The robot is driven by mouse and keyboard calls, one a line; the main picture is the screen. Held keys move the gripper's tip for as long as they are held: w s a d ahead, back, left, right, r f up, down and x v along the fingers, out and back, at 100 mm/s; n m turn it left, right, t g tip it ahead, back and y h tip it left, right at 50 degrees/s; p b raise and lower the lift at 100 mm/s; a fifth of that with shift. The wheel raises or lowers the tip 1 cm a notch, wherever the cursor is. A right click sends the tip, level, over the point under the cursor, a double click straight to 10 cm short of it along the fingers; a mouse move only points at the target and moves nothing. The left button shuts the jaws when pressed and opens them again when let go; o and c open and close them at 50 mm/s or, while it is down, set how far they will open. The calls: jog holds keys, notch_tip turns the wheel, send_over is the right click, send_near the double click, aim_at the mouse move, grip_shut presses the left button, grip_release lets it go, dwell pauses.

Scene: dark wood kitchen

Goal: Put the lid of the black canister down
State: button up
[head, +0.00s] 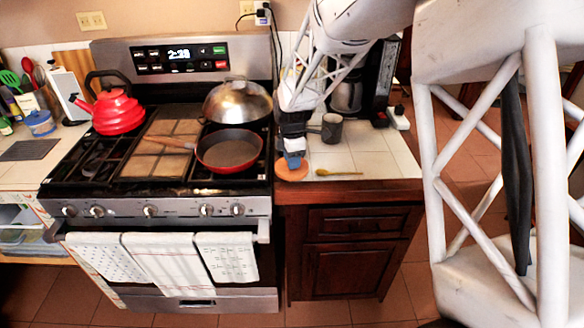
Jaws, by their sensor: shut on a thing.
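My gripper (292,158) points down over the front left part of the tiled counter, just right of the stove. Its blue fingertips are shut on a flat, round orange-brown piece, which looks like the lid (291,172). The lid is low, at or just above the counter near its front edge; I cannot tell if it touches. A dark grey, cup-like container (331,128) with an open top stands upright behind and to the right of my gripper. I cannot tell whether it is the black canister. My arm hides part of the counter behind the gripper.
A yellow spoon (339,172) lies right of the lid. A dark coffee maker (376,85) stands at the back. The stove (160,205) is on the left, with a red pan (229,150), a domed metal lid (238,101) and a red kettle (112,108). Bare tiles (380,165) lie at the right.

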jog(key=shift+f, duration=1.8)
jog(key=o, duration=0.9)
jog(key=shift+f, duration=0.1)
notch_tip(320, 180, up, 12)
jog(key=shift+r, duration=0.15)
